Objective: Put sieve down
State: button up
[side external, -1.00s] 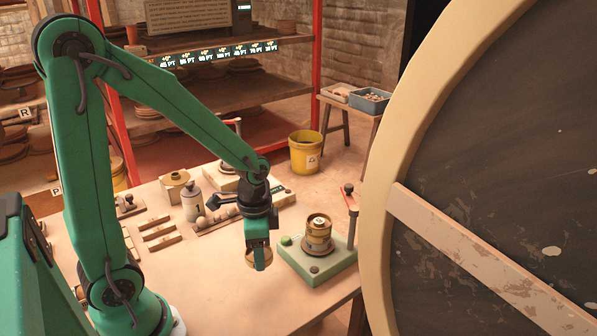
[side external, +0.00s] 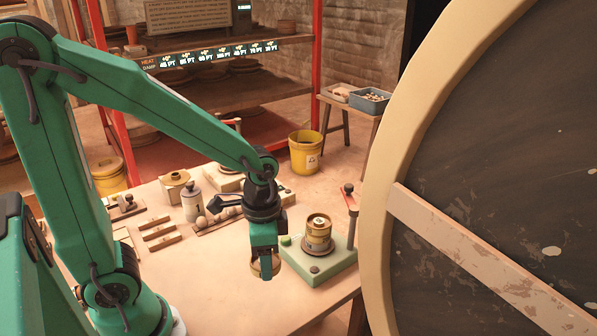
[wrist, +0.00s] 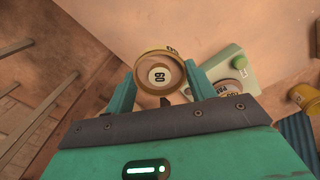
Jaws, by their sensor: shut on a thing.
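In the side external view my gripper (side external: 265,270) points down in front of the green machine, and the sieve (side external: 256,268) is mostly hidden behind the fingers. It is low over the bench; I cannot tell whether it touches. On the green machine base (side external: 325,276) stands a stack of brass-coloured rings (side external: 318,231), right of my gripper.
The wooden bench (side external: 225,290) is bare in front and left of my gripper. Wooden slats (side external: 158,231), a grey bottle (side external: 191,201) and small knobs stand behind. A large wheel (side external: 385,170) fills the right.

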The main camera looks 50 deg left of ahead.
dwell(0.3)
jog(key=w+d+r+n, duration=0.5)
jog(key=w+r+n, duration=0.3)
jog(key=w+r, duration=0.3)
jog(key=shift+w+d+r, duration=0.3)
jog(key=shift+d+r, duration=0.1)
jog(key=shift+r, duration=0.25)
jog(key=shift+a, duration=0.1)
send_over(319, 220)
notch_tip(319, 220, down, 7)
jog(key=shift+f, duration=0.1)
jog(key=shift+f, duration=1.95)
jog(key=shift+f, duration=0.1)
